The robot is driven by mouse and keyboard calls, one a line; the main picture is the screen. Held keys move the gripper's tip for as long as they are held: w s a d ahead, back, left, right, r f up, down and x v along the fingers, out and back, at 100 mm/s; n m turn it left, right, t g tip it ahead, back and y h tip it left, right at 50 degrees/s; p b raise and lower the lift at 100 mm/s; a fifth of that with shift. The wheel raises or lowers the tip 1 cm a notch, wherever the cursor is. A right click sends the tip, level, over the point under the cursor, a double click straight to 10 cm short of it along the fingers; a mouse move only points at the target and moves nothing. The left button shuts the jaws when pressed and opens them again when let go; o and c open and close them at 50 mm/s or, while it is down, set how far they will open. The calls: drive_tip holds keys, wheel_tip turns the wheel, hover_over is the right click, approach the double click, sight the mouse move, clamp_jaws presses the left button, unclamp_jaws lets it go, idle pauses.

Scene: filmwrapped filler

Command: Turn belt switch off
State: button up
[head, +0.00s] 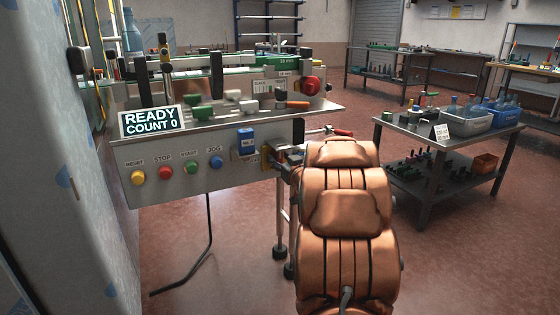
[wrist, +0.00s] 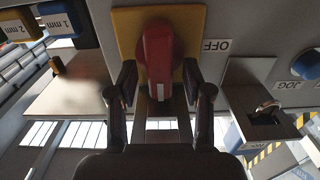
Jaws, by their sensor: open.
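The belt switch in the wrist view has a red handle (wrist: 157,50) on a yellow plate (wrist: 124,24). The handle lies along the picture's vertical, with a pale mark near its lower end. An upside-down OFF label (wrist: 216,46) is to the right of the plate. My gripper (wrist: 159,82) is open, with one dark finger on each side of the handle's lower part. Gaps show beside the handle, and I cannot see a finger touching it. In the head view, part of the yellow plate (head: 266,158) shows beside my copper-coloured arm, which hides most of the gripper.
The panel carries yellow, red, green and blue push buttons (head: 165,173) and a blue box (head: 246,139). A READY COUNT 0 display (head: 151,121) stands above. A red knob (head: 310,85) is higher up. A table (head: 447,147) with bins stands right; open floor lies between.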

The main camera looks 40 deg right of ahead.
drive_tip(key=shift+w, duration=0.1)
clamp_jaws()
idle(0.4)
drive_tip(key=n+b, duration=0.1)
drive_tip(key=n, duration=0.3)
drive_tip(key=shift+a+f+n+b, duration=0.2)
drive_tip(key=shift+n+b, duration=0.15)
drive_tip(key=shift+n, duration=0.05)
drive_tip(key=n+b, duration=0.1)
drive_tip(key=n, duration=0.1)
drive_tip(key=n+b, duration=0.1)
drive_tip(key=n, duration=0.1)
drive_tip(key=shift+w+a+n, duration=0.15)
drive_tip(key=shift+a+n, duration=0.05)
drive_tip(key=shift+n, duration=0.1)
drive_tip(key=n, duration=0.1)
drive_tip(key=n+b, duration=0.1)
drive_tip(key=n, duration=0.2)
drive_tip(key=shift+a+f+b, duration=0.1)
drive_tip(key=shift+f+b, duration=0.2)
drive_tip(key=shift+b, duration=0.1)
drive_tip(key=shift+f+n+b, duration=0.1)
drive_tip(key=shift+n+b, duration=0.6)
drive_tip(key=shift+n, duration=1.6)
